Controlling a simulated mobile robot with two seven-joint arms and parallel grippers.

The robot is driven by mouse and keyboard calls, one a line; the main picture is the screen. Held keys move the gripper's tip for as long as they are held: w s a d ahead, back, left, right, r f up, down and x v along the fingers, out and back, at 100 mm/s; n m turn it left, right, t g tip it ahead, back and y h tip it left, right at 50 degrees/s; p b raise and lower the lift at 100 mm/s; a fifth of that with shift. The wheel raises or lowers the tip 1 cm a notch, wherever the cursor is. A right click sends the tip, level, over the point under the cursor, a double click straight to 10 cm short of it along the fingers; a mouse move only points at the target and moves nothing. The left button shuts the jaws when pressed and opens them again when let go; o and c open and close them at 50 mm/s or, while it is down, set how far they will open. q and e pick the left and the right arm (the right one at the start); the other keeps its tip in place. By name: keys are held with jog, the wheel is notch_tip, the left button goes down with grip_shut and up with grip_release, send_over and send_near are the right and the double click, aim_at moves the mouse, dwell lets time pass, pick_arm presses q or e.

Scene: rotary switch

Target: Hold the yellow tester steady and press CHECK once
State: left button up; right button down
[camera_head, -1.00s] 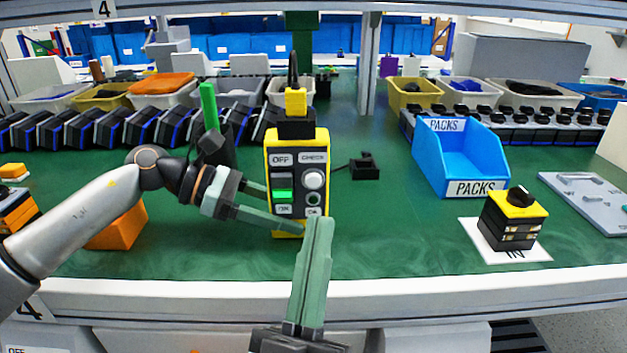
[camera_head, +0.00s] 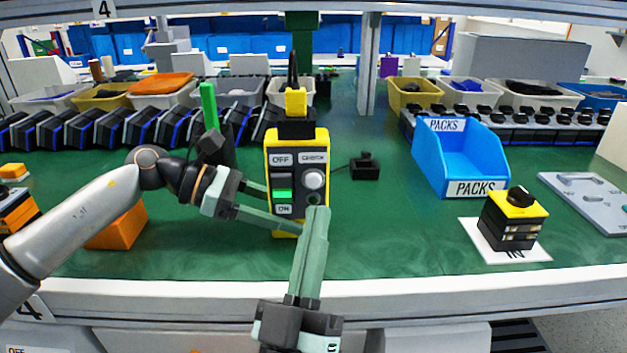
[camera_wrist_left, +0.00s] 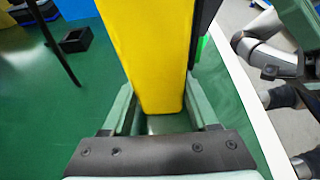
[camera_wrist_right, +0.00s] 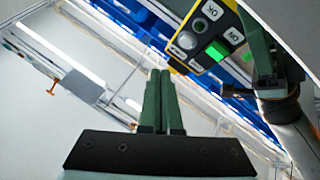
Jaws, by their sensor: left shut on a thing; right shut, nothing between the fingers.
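The yellow tester (camera_head: 298,160) stands upright on the green bench, its dark front panel facing me. The panel shows OFF, CHECK and ON labels, a lit green switch (camera_head: 282,194) and a round pale button (camera_head: 314,179) under the CHECK label. My left gripper (camera_head: 283,211) is shut on the tester's lower body from the left; its fingers flank the yellow case (camera_wrist_left: 150,55) in the left wrist view. My right gripper (camera_head: 317,212) is shut and empty, its fingertips in front of the panel's lower right, just below the round button. Whether they touch the panel I cannot tell.
A blue PACKS bin (camera_head: 461,160) stands right of the tester. A yellow-topped black block (camera_head: 513,219) sits on a white IN sheet. A small black holder (camera_head: 364,166) lies just right of the tester. An orange block (camera_head: 120,232) is behind my left arm.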

jog(key=shift+w, duration=2.25)
jog(key=shift+w, duration=0.15)
jog(key=shift+w+d+r, duration=0.1)
jog(key=shift+w, duration=0.1)
jog(key=shift+w+r, duration=0.15)
dwell(0.7)
jog(key=shift+w+d, duration=0.1)
jog(key=shift+w, duration=0.25)
dwell(0.9)
jog(key=shift+s, duration=0.15)
dwell(0.3)
jog(key=shift+s+f, duration=0.15)
jog(key=shift+s, duration=1.05)
jog(key=shift+s+f, duration=0.1)
jog(key=shift+s, duration=1.05)
